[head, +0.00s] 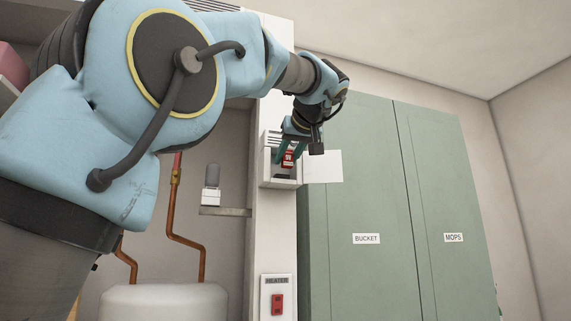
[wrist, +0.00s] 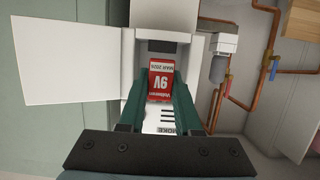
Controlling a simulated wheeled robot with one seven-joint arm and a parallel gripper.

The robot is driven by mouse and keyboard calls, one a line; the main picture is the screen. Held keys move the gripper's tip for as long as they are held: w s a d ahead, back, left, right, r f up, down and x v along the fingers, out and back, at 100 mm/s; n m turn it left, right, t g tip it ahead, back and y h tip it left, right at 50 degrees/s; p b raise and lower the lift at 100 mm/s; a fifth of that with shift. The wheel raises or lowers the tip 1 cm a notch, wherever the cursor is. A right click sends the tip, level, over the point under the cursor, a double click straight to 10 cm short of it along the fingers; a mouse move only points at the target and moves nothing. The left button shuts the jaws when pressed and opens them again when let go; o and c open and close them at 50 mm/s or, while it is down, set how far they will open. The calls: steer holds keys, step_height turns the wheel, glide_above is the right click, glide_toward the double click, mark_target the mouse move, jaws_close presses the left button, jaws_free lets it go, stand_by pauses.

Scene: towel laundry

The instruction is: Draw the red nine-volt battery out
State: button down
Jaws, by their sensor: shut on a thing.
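The red nine-volt battery (wrist: 160,80) has a white band and a "9V" mark. In the wrist view it lies between the two green fingers of my gripper (wrist: 161,88), which is shut on it. The battery is at the open compartment of a white wall unit (wrist: 131,112). I cannot tell how far it sits inside. In the head view the battery (head: 287,158) shows as a small red patch at the unit (head: 267,168), with my gripper (head: 290,152) reaching in from above. The unit's white door (head: 323,166) stands open to the right.
Green cabinets (head: 367,200) labelled BUCKET and MOPS stand right of the unit. A heater switch (head: 277,303) is on the column below. Copper pipes (head: 174,215), a small shelf (head: 225,211) and a white tank (head: 163,301) are at the left.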

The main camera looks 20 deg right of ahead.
mark_target(288, 161)
steer(key=shift+s+a+b, duration=0.2)
steer(key=shift+s+b, duration=0.75)
steer(key=shift+s, duration=0.45)
steer(key=shift+s+a+b, duration=0.15)
steer(key=shift+s+b, duration=0.75)
steer(key=shift+s, duration=0.45)
